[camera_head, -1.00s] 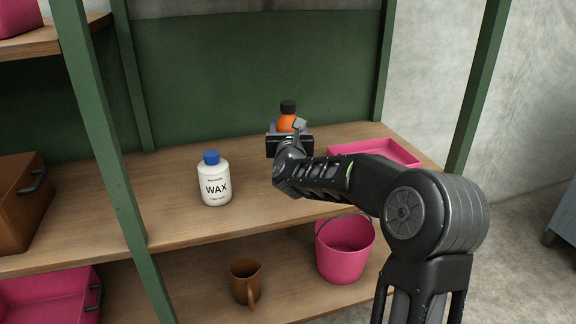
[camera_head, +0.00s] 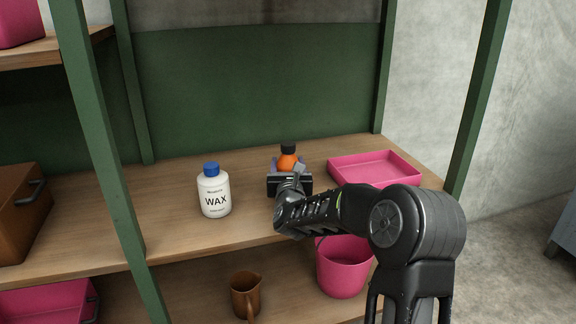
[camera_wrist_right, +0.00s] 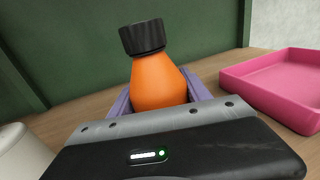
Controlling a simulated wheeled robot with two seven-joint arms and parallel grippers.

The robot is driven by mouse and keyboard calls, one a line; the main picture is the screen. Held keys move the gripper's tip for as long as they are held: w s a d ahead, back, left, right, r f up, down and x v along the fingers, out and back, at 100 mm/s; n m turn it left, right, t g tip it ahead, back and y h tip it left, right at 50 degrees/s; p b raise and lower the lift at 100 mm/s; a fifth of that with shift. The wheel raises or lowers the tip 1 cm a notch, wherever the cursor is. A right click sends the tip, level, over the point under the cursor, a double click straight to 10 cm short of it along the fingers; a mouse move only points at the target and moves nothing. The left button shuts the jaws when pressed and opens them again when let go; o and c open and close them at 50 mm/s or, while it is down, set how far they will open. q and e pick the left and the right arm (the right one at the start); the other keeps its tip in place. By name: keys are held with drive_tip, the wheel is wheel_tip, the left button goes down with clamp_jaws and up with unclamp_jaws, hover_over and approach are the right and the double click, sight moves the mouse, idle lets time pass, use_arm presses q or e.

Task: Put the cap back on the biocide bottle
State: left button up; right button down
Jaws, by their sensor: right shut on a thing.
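An orange bottle (camera_head: 288,162) with a black ribbed cap (camera_head: 288,147) on its top is held upright by my right gripper (camera_head: 288,168). In the right wrist view the orange bottle (camera_wrist_right: 158,82) sits between the two purple fingers, slightly tilted in the picture, with the black cap (camera_wrist_right: 143,37) seated on its neck. No label shows on it, so I cannot read whether it is the biocide bottle. Its lower part is hidden behind the gripper, and I cannot tell whether it touches the shelf. My left gripper is not in view.
A white WAX bottle (camera_head: 214,193) with a blue cap stands left of my right gripper. A pink tray (camera_head: 376,168) lies to the right. A pink bucket (camera_head: 342,268) and a brown mug (camera_head: 245,294) are on the lower shelf. The shelf board (camera_head: 165,220) is bare around the WAX bottle.

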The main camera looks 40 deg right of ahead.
drive_tip(key=shift+r, duration=0.15)
drive_tip(key=shift+c, duration=2.4)
unclamp_jaws()
drive_tip(key=v, duration=1.2)
drive_tip(key=shift+b, duration=0.4)
